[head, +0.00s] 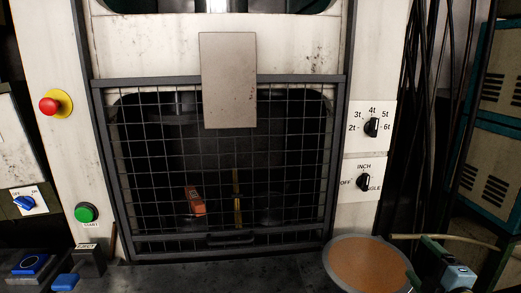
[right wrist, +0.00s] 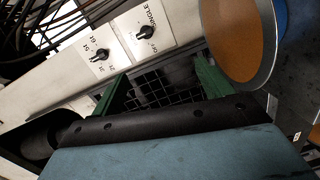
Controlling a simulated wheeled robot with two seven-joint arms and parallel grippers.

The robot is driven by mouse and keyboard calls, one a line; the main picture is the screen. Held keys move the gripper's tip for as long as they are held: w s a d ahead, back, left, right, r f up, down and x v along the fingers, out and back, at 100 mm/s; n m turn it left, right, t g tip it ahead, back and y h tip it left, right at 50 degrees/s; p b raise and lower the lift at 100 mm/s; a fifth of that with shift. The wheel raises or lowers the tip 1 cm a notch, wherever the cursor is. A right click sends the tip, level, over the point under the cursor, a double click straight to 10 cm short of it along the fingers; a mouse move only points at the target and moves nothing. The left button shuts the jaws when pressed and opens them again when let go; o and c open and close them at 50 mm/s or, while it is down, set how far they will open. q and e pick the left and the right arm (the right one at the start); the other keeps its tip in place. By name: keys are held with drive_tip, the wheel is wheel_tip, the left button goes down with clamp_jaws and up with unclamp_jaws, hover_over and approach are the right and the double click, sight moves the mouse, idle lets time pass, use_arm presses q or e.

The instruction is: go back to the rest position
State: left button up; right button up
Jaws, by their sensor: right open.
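My right gripper (head: 422,263) is at the bottom right of the head view, just right of a round metal-rimmed container (head: 367,262) with an orange-brown top. Its two green fingers (right wrist: 160,82) stand wide apart in the right wrist view, with nothing seen between them. The container (right wrist: 235,38) also shows there, to the right of the fingers; I cannot tell whether they touch it. My left gripper is not in view.
A pale machine stands ahead with its mesh guard (head: 220,165) down. Behind the mesh are an orange object (head: 195,201) and a yellow upright piece (head: 237,205). Dials (head: 371,127) are at right, a red button (head: 49,106) and green button (head: 85,213) at left. Cables hang at right.

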drive_tip(key=s+a+f+m+g+h, duration=0.1)
drive_tip(key=s+a+f+m+g, duration=0.35)
drive_tip(key=s+f, duration=0.3)
drive_tip(key=s+a+f+m+g+h, duration=0.1)
drive_tip(key=s+a+f+m+g, duration=0.3)
drive_tip(key=s+a+f+m, duration=0.25)
drive_tip(key=s+a+f+m+g+y, duration=0.1)
drive_tip(key=s+a+m+g, duration=0.15)
drive_tip(key=s, duration=0.35)
drive_tip(key=s+a+f+m+g+y, duration=0.1)
drive_tip(key=s+a+f+g, duration=0.15)
drive_tip(key=s, duration=0.45)
wheel_tip(320, 180, down, 25)
drive_tip(key=s+g+b, duration=0.1)
drive_tip(key=b, duration=0.1)
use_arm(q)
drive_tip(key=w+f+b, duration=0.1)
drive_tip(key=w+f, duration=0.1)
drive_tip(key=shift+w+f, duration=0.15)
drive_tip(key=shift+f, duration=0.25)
use_arm(e)
drive_tip(key=s+d+f+n+g, duration=0.1)
drive_tip(key=s+d+f, duration=0.1)
drive_tip(key=s+f, duration=1.4)
drive_tip(key=shift+s+d, duration=0.3)
